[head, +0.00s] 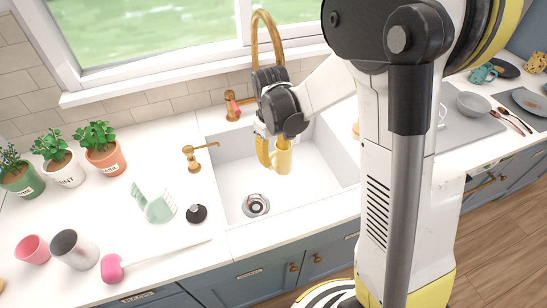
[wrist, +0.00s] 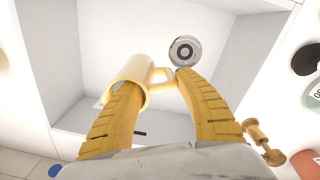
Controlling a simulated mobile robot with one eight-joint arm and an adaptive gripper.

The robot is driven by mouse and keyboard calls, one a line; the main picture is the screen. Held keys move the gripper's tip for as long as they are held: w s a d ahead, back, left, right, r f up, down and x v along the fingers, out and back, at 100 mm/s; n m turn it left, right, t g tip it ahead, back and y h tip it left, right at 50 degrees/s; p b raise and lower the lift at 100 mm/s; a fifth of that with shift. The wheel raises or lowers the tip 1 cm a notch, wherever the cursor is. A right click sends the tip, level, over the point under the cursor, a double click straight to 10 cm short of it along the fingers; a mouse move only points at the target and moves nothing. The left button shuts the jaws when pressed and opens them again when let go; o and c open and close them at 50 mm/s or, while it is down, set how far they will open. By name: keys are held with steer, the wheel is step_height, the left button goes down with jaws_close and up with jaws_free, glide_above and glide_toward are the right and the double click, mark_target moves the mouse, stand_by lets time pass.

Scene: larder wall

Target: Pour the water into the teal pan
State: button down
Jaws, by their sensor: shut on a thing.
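A pale yellow mug (head: 284,161) is held by my gripper (head: 270,158) over the sink basin (head: 225,170). In the wrist view the mug (wrist: 135,68) is at my left finger, with its handle between the two fingers of my gripper (wrist: 157,80). The left finger overlaps the mug's rim; I cannot tell whether it reaches inside. The mug looks roughly upright in the head view. I see no water in it; its inside is mostly hidden. I cannot make out a teal pan in either view.
A brass tap (head: 268,35) arches behind the sink. A drain (head: 256,204) is in its floor. Potted plants (head: 104,148), a pale green rack (head: 154,203), a pink cup (head: 35,249) and a grey tumbler (head: 73,249) stand left. A teal mug (head: 483,73) and grey bowl (head: 473,104) are right.

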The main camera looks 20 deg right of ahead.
steer(key=shift+r, duration=0.5)
steer(key=shift+r, duration=0.1)
steer(key=m+b, duration=0.1)
steer(key=s+r+m+b, duration=0.1)
steer(key=m, duration=0.1)
steer(key=s+m, duration=0.1)
steer(key=shift+a+r+b, duration=0.3)
steer(key=shift+a+b, duration=0.05)
steer(key=shift+b, duration=0.05)
steer(key=shift+s+r+p, duration=0.1)
steer(key=shift+p, duration=0.25)
steer(key=r+p, duration=0.1)
steer(key=p, duration=0.3)
steer(key=shift+s, duration=0.2)
